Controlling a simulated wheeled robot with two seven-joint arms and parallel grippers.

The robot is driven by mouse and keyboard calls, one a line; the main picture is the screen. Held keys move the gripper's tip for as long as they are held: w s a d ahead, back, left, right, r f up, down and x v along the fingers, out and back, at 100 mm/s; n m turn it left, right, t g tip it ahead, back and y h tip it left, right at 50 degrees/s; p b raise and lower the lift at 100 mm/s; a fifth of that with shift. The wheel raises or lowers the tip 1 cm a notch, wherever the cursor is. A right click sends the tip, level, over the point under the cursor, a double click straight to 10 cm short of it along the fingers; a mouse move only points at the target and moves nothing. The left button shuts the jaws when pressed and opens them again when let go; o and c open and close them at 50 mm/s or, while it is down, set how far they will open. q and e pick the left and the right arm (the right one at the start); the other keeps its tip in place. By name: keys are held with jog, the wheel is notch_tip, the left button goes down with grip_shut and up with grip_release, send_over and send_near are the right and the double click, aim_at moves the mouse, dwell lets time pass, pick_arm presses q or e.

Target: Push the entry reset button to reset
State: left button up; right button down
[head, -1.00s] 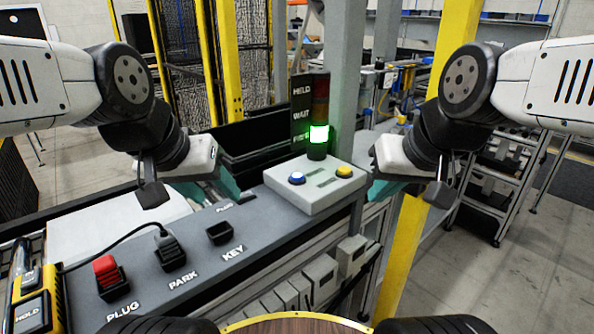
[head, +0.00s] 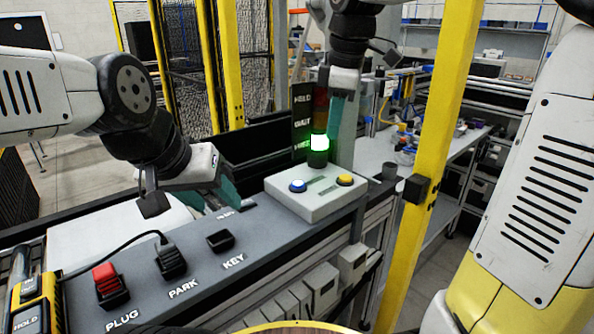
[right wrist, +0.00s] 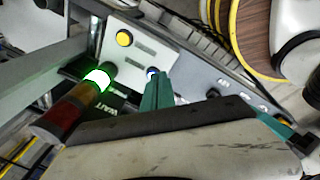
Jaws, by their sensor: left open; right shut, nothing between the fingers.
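The light grey button box (head: 318,203) sits on the console, with a blue button (head: 298,186) on its left and a yellow button (head: 345,180) on its right. I cannot read the box's labels. My right gripper (head: 336,140) is shut and empty, pointing down above the back of the box. In the right wrist view its closed teal fingers (right wrist: 156,85) partly cover the blue button (right wrist: 152,72), with the yellow button (right wrist: 124,39) clear to the left. I cannot tell whether they touch the box. My left gripper (head: 213,201) is open and empty, left of the box.
A signal tower (head: 319,120) with its green lamp lit stands right behind the box, close to my right gripper. A yellow post (head: 433,130) rises to the right. The console (head: 205,270) carries PLUG, PARK and KEY sockets; a red plug (head: 106,278) sits at PLUG.

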aim_at(297, 183)
jog(key=w+a+f+n+g+h, duration=0.1)
jog(key=w+a+n+g, duration=0.1)
jog(key=w+a+n, duration=0.5)
jog(key=w+n, duration=0.1)
jog(key=n, duration=0.1)
jog(key=shift+w+a+f+n, duration=0.4)
notch_tip(297, 183, down, 14)
jog(key=shift+s+d, duration=0.1)
jog(key=shift+d, duration=0.05)
